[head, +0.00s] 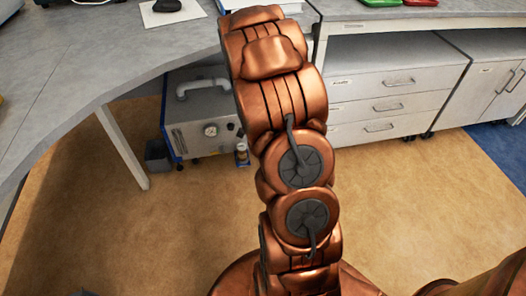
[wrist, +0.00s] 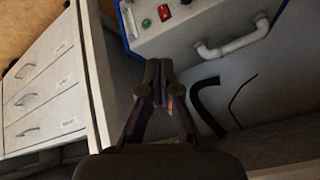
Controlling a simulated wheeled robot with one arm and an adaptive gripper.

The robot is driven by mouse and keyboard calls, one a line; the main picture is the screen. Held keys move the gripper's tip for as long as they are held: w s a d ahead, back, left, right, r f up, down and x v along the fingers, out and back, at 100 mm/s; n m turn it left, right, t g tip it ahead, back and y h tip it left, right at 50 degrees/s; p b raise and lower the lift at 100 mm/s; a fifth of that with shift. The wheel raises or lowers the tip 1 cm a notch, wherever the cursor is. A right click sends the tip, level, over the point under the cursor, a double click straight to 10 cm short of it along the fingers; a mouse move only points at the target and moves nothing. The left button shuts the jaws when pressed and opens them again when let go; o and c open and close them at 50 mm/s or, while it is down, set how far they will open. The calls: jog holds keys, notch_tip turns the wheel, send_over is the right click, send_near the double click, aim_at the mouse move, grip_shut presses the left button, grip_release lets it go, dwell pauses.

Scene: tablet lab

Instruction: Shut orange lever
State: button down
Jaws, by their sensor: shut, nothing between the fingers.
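My gripper (wrist: 159,66) is shut and empty in the wrist view, its fingertips near the lower edge of a grey machine. No orange lever can be made out clearly. A small orange patch (wrist: 170,103) shows beside the right finger in the wrist view, but I cannot tell what it is. In the head view my arm hides the gripper.
The grey machine (head: 200,108) stands under the bench (head: 150,52); the wrist view shows its red button (wrist: 164,12), green button (wrist: 146,23) and pale handle (wrist: 232,46). Dark hoses (wrist: 205,105) hang nearby. White drawers (head: 385,105) stand right. Tan floor is clear in front.

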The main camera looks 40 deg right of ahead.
jog(key=d+f+m+t+h+b, duration=0.1)
jog(key=d+f+m+t+b, duration=0.4)
jog(key=f, duration=0.8)
jog(key=d+f+m+t+b, duration=0.15)
jog(key=d+f+b, duration=0.35)
jog(key=f, duration=0.7)
jog(key=d+f+m+t+h+b, duration=0.1)
jog(key=d+f+m+t+b, duration=0.2)
jog(key=f+b, duration=0.7)
jog(key=w+d+f+b, duration=0.1)
jog(key=w+d+f, duration=0.1)
jog(key=w, duration=0.4)
jog(key=w+d+f+m+b, duration=0.1)
jog(key=w+d+f, duration=0.2)
jog(key=w, duration=0.3)
jog(key=shift+f+g, duration=0.35)
jog(key=shift+g, duration=0.1)
jog(key=shift+d+r, duration=0.1)
